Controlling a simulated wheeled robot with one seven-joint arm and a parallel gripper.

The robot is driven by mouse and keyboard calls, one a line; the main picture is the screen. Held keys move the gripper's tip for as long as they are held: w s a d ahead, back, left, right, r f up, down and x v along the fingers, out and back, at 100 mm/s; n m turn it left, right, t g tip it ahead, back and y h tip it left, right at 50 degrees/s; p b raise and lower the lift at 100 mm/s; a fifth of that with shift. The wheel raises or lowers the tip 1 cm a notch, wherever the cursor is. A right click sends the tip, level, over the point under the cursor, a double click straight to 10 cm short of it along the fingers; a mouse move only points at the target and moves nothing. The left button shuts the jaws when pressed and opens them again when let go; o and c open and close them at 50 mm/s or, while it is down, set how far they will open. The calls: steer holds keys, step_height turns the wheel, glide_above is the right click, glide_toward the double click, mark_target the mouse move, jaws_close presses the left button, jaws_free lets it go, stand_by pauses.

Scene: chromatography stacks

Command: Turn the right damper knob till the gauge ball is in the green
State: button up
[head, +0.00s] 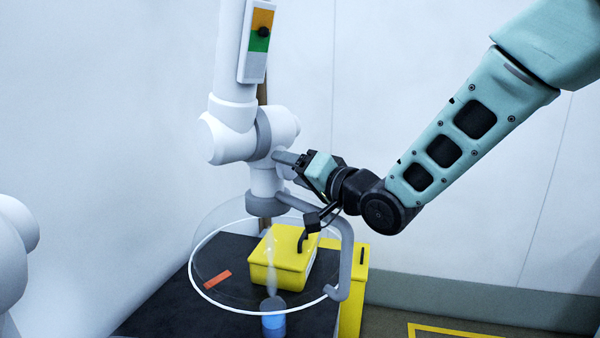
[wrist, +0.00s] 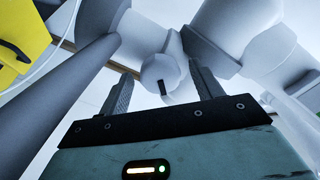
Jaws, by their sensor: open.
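The gauge (head: 257,40) is on the white upright duct in the head view, with orange, green and grey bands from top to bottom. Its dark ball (head: 263,32) sits across the border of orange and green. The damper knob (wrist: 158,70) is round and pale with a dark mark on its lower part. It lies in line with the gap between my fingers in the wrist view; I see no finger touching it. My gripper (wrist: 163,76) is open.
Below hangs a clear hood with a white rim (head: 205,303) and a grey bent handle (head: 346,260). Under it a yellow box (head: 275,262), an orange strip (head: 217,279) and a blue-lit vessel (head: 274,322) are on a dark bench (head: 165,310). Another white duct (head: 15,240) stands at left.

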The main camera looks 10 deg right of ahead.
steer(key=b, duration=0.5)
glide_above(352, 234)
steer(key=shift+b+v, duration=1.55)
steer(key=shift+b, duration=0.15)
steer(key=shift+w+d, duration=0.15)
steer(key=shift+d, duration=0.05)
steer(key=f+h, duration=0.1)
steer(key=f, duration=0.1)
steer(key=f+g+h, duration=0.1)
steer(key=f, duration=0.1)
steer(key=a+f+n+h, duration=0.1)
steer(key=f, duration=0.2)
steer(key=shift+w+g+h, duration=0.15)
steer(key=shift+g+h, duration=0.15)
steer(key=shift+g, duration=0.1)
steer(key=s+f+n+g+h, duration=0.3)
steer(key=s+f+g, duration=0.3)
steer(key=s+f, duration=0.2)
steer(key=s+a+f+n+g+h+p, duration=0.1)
steer(key=s+f+n+g+h, duration=0.2)
steer(key=s, duration=1)
step_height(352, 234, down, 5)
steer(key=n+g, duration=0.2)
steer(key=g, duration=0.1)
steer(key=shift+s+a+f+n+h, duration=0.2)
steer(key=shift+n+h, duration=0.1)
steer(key=shift+h, duration=0.1)
